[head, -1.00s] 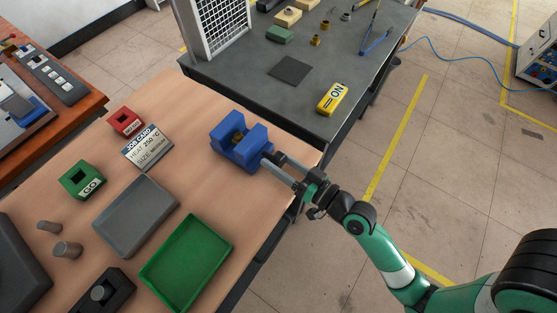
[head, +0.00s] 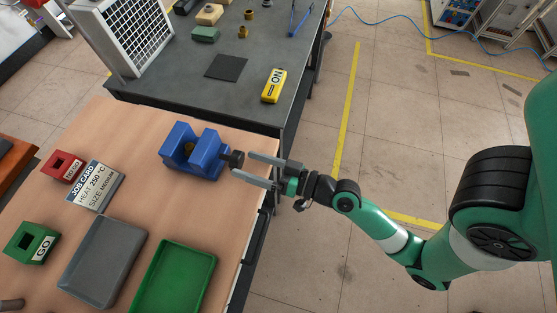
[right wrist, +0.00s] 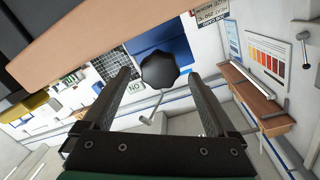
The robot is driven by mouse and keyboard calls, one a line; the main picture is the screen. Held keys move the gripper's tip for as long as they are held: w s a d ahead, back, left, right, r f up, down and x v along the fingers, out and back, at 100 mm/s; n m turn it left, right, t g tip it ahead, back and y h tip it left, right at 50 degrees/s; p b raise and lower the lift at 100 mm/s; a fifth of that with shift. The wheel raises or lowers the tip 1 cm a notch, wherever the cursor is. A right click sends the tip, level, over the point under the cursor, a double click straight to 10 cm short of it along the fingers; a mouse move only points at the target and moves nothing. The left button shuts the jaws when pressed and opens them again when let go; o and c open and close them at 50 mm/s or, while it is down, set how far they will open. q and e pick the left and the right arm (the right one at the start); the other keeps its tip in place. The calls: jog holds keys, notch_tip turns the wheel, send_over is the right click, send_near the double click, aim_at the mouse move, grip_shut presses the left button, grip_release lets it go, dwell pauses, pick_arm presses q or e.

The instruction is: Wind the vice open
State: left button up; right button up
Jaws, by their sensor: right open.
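The blue vice (head: 207,158) sits on the wooden bench near its right edge, with a small brass-coloured piece (head: 188,149) between its jaws. Its black knob (head: 232,158) sticks out on the right side. My right gripper (head: 243,165) is open and points at the knob, with its fingertips close to it. In the right wrist view the lobed knob (right wrist: 160,68) shows between and just beyond the two fingertips (right wrist: 160,75), with a gap on each side. The blue vice body (right wrist: 165,42) is behind it. My left gripper is not in view.
A green tray (head: 212,258), a grey tray (head: 60,275), a job card (head: 95,186), and red (head: 62,167) and green (head: 32,243) blocks lie on the bench. A dark table (head: 150,98) behind holds a yellow ON box (head: 274,86). Bench around the vice's front is clear.

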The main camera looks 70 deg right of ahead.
jog(key=s+b, duration=0.1)
jog(key=s, duration=0.7)
jog(key=shift+r+b, duration=0.15)
jog(key=shift+b, duration=0.2)
jog(key=shift+a, duration=0.1)
jog(key=w+a+r+n+t+y+p, duration=0.25)
jog(key=w+a+r+n+y, duration=0.2)
jog(key=r, duration=0.95)
jog(key=w+a+r+n+t+y+p, duration=0.1)
jog(key=w+a+r+n+y+p, duration=0.3)
jog(key=r, duration=1)
jog(key=w+a+r+n+t+y+p, duration=0.15)
jog(key=w+a+r+n+y, duration=0.35)
jog(key=r, duration=0.9)
jog(key=d+r+m+t+h+p, duration=0.2)
jog(key=r+h+p, duration=0.3)
jog(key=r+p, duration=1.4)
jog(key=d+r+m+t+h+p, duration=0.3)
jog(key=r+p, duration=1.6)
jog(key=r, duration=1.1)
jog(key=s+d+m+h, duration=0.1)
jog(key=d+h, duration=0.1)
jog(key=h, duration=0.1)
jog(key=shift+r, duration=0.4)
